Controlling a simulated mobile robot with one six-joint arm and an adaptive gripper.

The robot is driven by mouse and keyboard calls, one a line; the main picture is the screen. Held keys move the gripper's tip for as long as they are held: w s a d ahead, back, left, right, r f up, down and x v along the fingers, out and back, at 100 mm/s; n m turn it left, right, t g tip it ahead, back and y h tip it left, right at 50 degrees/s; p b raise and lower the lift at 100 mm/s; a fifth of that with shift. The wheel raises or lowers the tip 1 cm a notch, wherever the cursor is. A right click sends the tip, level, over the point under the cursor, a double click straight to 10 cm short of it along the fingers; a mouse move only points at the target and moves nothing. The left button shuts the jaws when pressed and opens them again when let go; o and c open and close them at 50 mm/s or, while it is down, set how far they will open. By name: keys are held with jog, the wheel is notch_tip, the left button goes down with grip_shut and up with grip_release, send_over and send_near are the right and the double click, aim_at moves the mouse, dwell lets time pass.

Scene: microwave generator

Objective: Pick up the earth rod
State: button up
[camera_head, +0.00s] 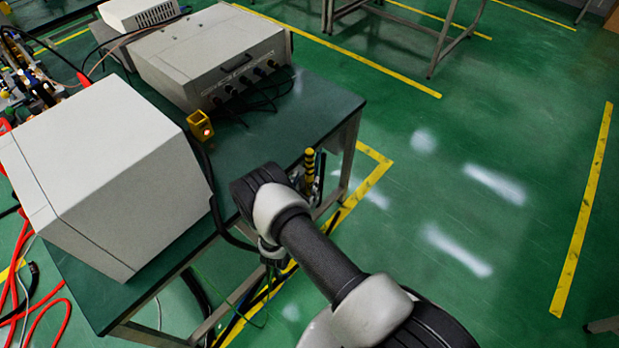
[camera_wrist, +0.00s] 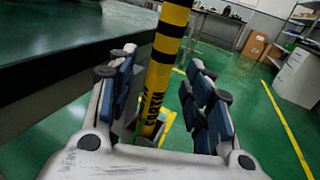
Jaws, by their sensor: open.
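The earth rod (camera_wrist: 169,45) is a yellow rod with black bands and dark lettering low on it. In the wrist view it stands nearly upright between the two fingers of my gripper (camera_wrist: 168,105). The fingers are apart on either side of it, and I cannot tell whether either touches it. In the head view the rod's banded top (camera_head: 310,163) shows beside the right edge of the green table. My gripper is mostly hidden behind my arm there; a dark part of it (camera_head: 320,170) shows next to the rod.
The green table (camera_head: 310,100) carries a large grey box (camera_head: 105,175), a grey instrument case (camera_head: 215,60) and a small yellow device (camera_head: 200,126). Cables hang at the table's edge. Its edge is close on the left in the wrist view. Open floor lies to the right.

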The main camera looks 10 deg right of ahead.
aim_at(308, 177)
jog(key=b+x, duration=0.1)
jog(key=x, duration=0.3)
jog(key=shift+w+d, duration=0.2)
jog(key=shift+c, duration=0.2)
grip_shut()
